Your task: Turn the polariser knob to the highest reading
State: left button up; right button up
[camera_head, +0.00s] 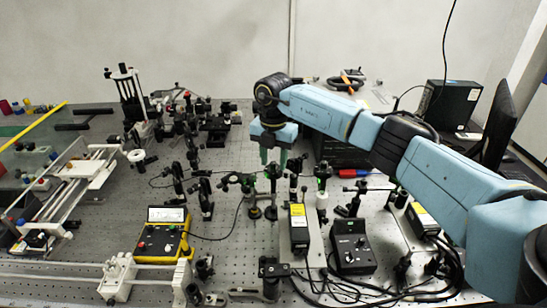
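My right gripper (273,160) points down over the middle of the bench, its two greenish fingers a little apart. It is just above and behind a row of dark post-mounted optics (272,178). I cannot tell which of these mounts carries the polariser knob, or whether the fingers touch anything. A yellow meter (163,235) with a pale display stands at the front left. Its reading is too small to make out. My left gripper is not in view.
The perforated bench top (225,255) has some free room right of the meter. A black control box (352,254) and loose cables lie at the front right. A white rail frame (85,170) stands at the left. A black computer case (450,105) and a monitor stand at the back right.

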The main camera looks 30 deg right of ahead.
aim_at(273, 162)
jog(key=shift+c, duration=0.5)
grip_shut()
jog(key=shift+n, duration=1.4)
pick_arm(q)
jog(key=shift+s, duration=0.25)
pick_arm(e)
jog(key=shift+o, duration=0.5)
grip_release()
